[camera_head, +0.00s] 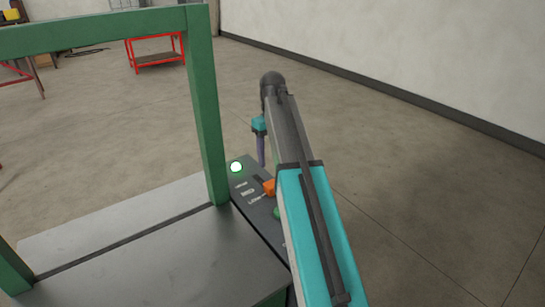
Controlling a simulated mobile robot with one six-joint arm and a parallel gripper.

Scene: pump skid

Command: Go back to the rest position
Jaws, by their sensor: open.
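My arm reaches forward from the lower right, with teal and dark grey links. At its far end a dark rounded joint shows, and a small teal block with a slim purple-grey part hangs below it. This hanging end appears to be my gripper (261,152), pointing down just beyond the control panel (244,193) and seen nearly side-on. It is open, with nothing visible in it. The gap between its fingers cannot be made out. My arm hides part of the panel.
The panel carries a lit white-green lamp (236,167), an orange control (269,187) and a green button (277,212). A green frame (205,110) stands over the grey skid top (170,262). A red cart (157,52) is far back. Floor at right is clear.

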